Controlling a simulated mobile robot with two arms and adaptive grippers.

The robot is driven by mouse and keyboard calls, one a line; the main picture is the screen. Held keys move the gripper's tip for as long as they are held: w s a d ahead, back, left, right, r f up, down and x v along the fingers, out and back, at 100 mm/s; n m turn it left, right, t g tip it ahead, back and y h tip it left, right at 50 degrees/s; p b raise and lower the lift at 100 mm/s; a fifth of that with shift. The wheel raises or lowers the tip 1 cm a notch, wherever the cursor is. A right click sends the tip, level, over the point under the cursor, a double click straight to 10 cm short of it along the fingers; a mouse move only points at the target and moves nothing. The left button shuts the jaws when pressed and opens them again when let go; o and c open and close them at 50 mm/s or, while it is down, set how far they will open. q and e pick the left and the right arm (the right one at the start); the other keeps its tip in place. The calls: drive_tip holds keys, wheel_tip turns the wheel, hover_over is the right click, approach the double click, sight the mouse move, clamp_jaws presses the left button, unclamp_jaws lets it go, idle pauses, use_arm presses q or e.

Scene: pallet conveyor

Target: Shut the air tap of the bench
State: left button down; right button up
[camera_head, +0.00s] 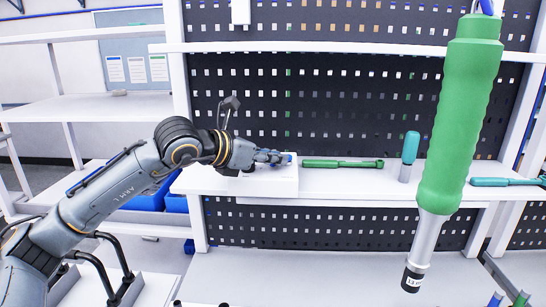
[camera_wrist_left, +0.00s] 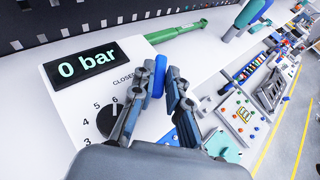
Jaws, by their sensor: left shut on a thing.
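The air tap's blue handle (camera_wrist_left: 159,76) stands between the two fingers of my left gripper (camera_wrist_left: 157,88) in the left wrist view. The fingers are shut on it. In the head view my left gripper (camera_head: 275,157) reaches in from the left over a white box (camera_head: 262,182) on the bench shelf, and only a little blue shows at its tip. Beside the handle, the word CLOSED is printed on the box, partly covered by a finger. A black display (camera_wrist_left: 87,67) reads 0 bar. A black dial (camera_wrist_left: 107,118) with numbers sits by the near finger. My right gripper is in neither view.
A green torque wrench (camera_head: 343,164) lies on the shelf right of the box. A teal-handled tool (camera_head: 410,148) stands beyond it. A large green-gripped tool (camera_head: 461,120) hangs in the right foreground. A perforated black panel (camera_head: 330,95) rises behind the shelf.

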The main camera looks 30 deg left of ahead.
use_arm(q)
drive_tip(key=shift+a, duration=0.15)
drive_tip(key=shift+w+a+m+g+h, duration=0.15)
drive_tip(key=shift+m+g+h, duration=0.1)
drive_tip(key=shift+m+h, duration=0.2)
drive_tip(key=shift+w+a+m+g+h, duration=0.1)
drive_tip(key=shift+m+g+h, duration=0.15)
drive_tip(key=shift+m+h, duration=0.15)
drive_tip(key=m+h, duration=0.1)
drive_tip(key=m+g+h+p, duration=0.1)
drive_tip(key=shift+w+a+r+g+h, duration=0.15)
drive_tip(key=shift+w+a+g+h, duration=0.05)
drive_tip(key=shift+a+g+h, duration=0.15)
drive_tip(key=m, duration=0.1)
drive_tip(key=g+h+p, duration=0.1)
drive_tip(key=m, duration=0.1)
drive_tip(key=shift+w+a+r+m+g+h+p, duration=0.1)
drive_tip(key=shift+w+a+m+g+h+p, duration=0.2)
drive_tip(key=shift+w+m+g+h, duration=0.1)
drive_tip(key=shift+w+a+m+g+h+p, duration=0.15)
drive_tip(key=shift+m+g+h+p, duration=0.2)
drive_tip(key=shift+m+g+p, duration=0.2)
drive_tip(key=shift+w+a+m+g+h+p, duration=0.15)
drive_tip(key=shift+m+g+h+p, duration=0.25)
drive_tip(key=shift+m+g, duration=0.2)
drive_tip(key=shift+f, duration=0.2)
drive_tip(key=c, duration=1.3)
unclamp_jaws()
